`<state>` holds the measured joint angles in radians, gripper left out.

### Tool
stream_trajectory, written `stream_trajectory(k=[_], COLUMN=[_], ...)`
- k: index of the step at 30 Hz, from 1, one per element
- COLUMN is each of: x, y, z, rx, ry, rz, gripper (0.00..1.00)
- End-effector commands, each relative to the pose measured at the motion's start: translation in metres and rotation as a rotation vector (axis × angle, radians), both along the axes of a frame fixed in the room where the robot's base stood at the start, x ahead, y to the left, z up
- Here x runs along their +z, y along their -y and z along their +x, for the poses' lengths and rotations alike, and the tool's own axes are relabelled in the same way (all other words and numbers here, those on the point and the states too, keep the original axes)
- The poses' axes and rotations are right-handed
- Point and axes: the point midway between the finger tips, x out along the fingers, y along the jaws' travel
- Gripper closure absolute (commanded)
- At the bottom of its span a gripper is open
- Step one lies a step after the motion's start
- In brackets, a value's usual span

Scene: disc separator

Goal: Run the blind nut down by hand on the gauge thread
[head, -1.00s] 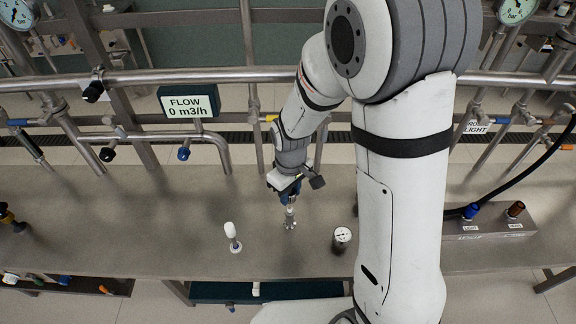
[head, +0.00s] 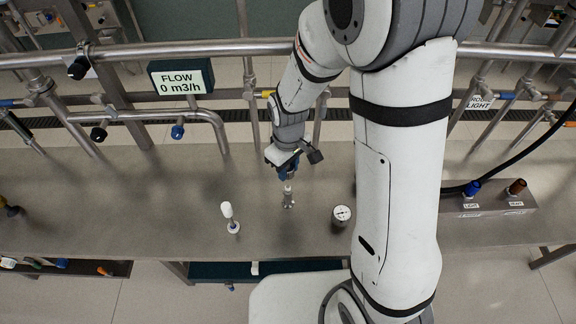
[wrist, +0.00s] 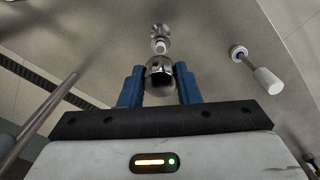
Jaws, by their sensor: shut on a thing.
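My gripper (head: 288,176) points down over the bench, its blue fingers shut on a shiny domed metal piece, which looks like the blind nut (wrist: 160,76). In the wrist view the nut sits between the two fingertips (wrist: 160,84). Just beyond it stands the gauge thread (wrist: 160,46), a pale-tipped upright piece on a round metal foot. The gauge thread (head: 288,199) also shows in the head view, directly below the gripper. The nut and the thread overlap in the wrist view, so I cannot tell whether they touch or are engaged.
A round dial gauge (head: 342,214) stands to the right. A switch box (head: 490,202) with blue and brown knobs is farther right. Pipes and a FLOW display (head: 180,78) run behind.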

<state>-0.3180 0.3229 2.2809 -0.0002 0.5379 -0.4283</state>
Motion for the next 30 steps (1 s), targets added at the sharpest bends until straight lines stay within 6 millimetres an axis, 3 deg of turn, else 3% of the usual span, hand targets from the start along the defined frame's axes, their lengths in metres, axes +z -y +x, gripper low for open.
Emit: stream_trajectory(k=[6, 12, 16, 24, 30], x=[-0.026, -0.04, -0.043, -0.042, -0.042], y=[0.0, -0.001, -0.001, 0.0, 0.0], z=[0.0, 0.0, 0.0, 0.0, 0.0], rx=[0.0, 0.001, 0.047, 0.349, 0.444], ry=[0.0, 0.0, 0.0, 0.0, 0.0], rz=[0.0, 0.0, 0.0, 0.0, 0.0], gripper=[0.98, 0.98, 0.98, 0.98, 0.98])
